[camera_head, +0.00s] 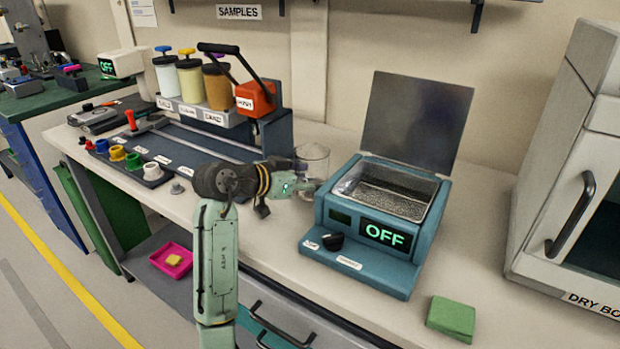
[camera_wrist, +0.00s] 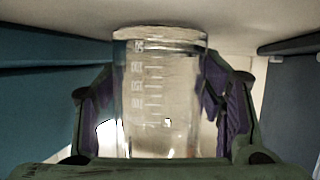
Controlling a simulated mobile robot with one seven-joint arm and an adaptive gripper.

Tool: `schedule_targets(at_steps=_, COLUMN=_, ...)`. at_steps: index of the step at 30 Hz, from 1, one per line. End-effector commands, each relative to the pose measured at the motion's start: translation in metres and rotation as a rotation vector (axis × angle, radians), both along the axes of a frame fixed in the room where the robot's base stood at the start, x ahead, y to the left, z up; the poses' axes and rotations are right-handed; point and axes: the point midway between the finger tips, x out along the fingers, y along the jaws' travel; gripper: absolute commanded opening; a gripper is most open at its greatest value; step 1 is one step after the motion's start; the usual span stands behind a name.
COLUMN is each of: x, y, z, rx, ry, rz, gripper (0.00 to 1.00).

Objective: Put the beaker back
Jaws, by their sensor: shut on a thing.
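The clear glass beaker (camera_head: 312,158) is above the bench, just left of the blue bath (camera_head: 365,225); my gripper partly hides it in the head view. In the wrist view the beaker (camera_wrist: 160,85) stands between my gripper's purple-padded fingers (camera_wrist: 160,112), with its graduation marks showing upside down. My gripper (camera_head: 306,188) is shut on the beaker from the front left. I cannot tell whether the beaker touches the bench. The bath reads OFF, its lid is raised and its basin is open.
A dark rack with labelled jars (camera_head: 205,85) and a red-handled lever stands behind my arm. Coloured rings (camera_head: 117,153) line a dark tray at left. A green block (camera_head: 451,318) lies front right, by the dry box (camera_head: 570,190). Bench between bath and dry box is mostly clear.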

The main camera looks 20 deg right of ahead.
Motion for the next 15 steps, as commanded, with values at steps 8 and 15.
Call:
schedule_targets(at_steps=8, x=0.0000, y=-0.0001, z=-0.0027, rx=0.000, ry=0.000, rz=0.000, gripper=0.72)
schedule_targets(at_steps=15, x=0.0000, y=0.0000, z=-0.0026, rx=0.000, ry=0.001, rz=0.000, gripper=0.83)
